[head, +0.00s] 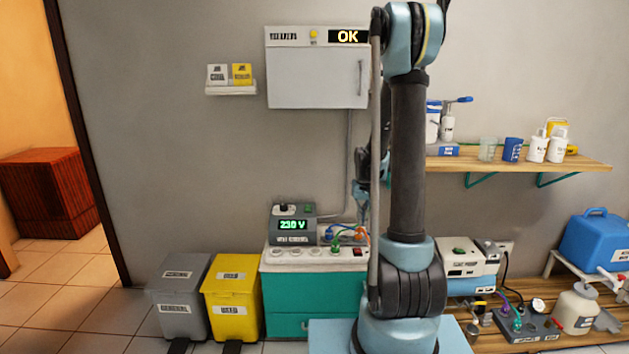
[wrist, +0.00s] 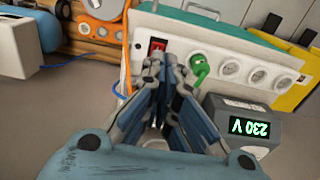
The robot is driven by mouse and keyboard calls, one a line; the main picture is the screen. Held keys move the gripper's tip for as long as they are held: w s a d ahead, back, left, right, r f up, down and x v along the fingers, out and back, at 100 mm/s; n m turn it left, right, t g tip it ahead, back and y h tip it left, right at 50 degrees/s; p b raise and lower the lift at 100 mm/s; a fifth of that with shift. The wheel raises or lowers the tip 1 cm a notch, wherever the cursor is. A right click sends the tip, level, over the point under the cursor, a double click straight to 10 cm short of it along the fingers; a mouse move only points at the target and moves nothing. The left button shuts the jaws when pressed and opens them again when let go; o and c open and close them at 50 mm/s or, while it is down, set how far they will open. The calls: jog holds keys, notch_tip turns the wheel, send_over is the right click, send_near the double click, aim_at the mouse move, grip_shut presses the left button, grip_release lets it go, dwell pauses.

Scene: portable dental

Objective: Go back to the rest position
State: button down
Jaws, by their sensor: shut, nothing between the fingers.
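My gripper (wrist: 163,68) reaches forward in the wrist view with its fingers shut and empty. Its fingertips show just in front of the red switch on the white socket strip (wrist: 185,50); I cannot tell whether they touch it. In the head view my arm stands tall in the middle, and my gripper (head: 362,198) is partly hidden behind it, above the right end of the socket strip (head: 300,257). A grey voltage unit (head: 290,226) reading 230 V stands behind the strip.
A white wall cabinet (head: 318,70) with an OK display is behind my arm. A wooden shelf (head: 590,166) with cups and bottles is at right. Grey (head: 180,300) and yellow (head: 232,300) bins stand left of the green drawer unit (head: 312,296).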

jog(key=s+r, duration=0.5)
jog(key=s, duration=0.3)
jog(key=s+r, duration=0.6)
jog(key=s, duration=0.3)
jog(key=s+f+t, duration=0.1)
jog(key=s+f, duration=0.2)
jog(key=s, duration=1.3)
jog(key=shift+f+t, duration=0.15)
jog(key=shift+t, duration=0.25)
jog(key=shift+s+a, duration=0.1)
jog(key=shift+w+f, duration=0.2)
jog(key=shift+w, duration=0.25)
